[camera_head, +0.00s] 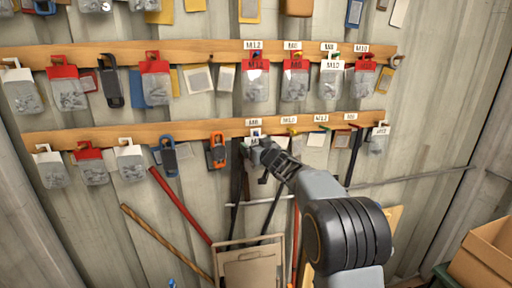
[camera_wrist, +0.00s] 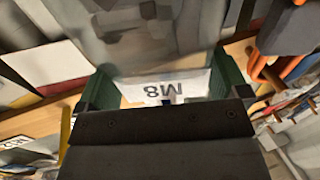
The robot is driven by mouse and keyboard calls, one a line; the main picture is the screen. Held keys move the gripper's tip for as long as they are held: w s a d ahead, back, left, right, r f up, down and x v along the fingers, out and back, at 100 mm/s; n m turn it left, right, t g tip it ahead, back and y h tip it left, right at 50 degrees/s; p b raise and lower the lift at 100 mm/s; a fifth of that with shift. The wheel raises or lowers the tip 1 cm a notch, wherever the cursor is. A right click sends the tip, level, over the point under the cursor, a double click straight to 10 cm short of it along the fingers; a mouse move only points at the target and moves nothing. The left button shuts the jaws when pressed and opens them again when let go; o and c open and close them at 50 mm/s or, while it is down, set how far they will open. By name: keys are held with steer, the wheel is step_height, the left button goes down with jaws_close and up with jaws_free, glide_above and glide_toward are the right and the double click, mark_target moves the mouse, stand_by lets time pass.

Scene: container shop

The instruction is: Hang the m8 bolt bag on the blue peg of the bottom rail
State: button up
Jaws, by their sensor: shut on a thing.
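The m8 bolt bag has a white header (camera_wrist: 180,86) reading M8, upside down in the wrist view, with its clear, grey-filled pouch (camera_wrist: 150,40) above. My gripper (camera_wrist: 165,88) is shut on the header between its green fingers. In the head view my gripper (camera_head: 254,147) is at the bottom rail (camera_head: 110,134), in front of the blue peg (camera_head: 256,132). A bit of blue (camera_wrist: 171,100) shows by the header in the wrist view. I cannot tell whether the peg passes through the header's hole. The pouch is mostly hidden behind my gripper in the head view.
An orange carabiner (camera_head: 217,150) hangs close left of my gripper. A yellow peg (camera_head: 293,132) is to the right on the same rail. The upper rail (camera_head: 205,50) carries several bags above. Long tools and a folding stool (camera_head: 250,270) stand below.

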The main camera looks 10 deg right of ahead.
steer(key=o, duration=0.6)
steer(key=shift+s, duration=0.1)
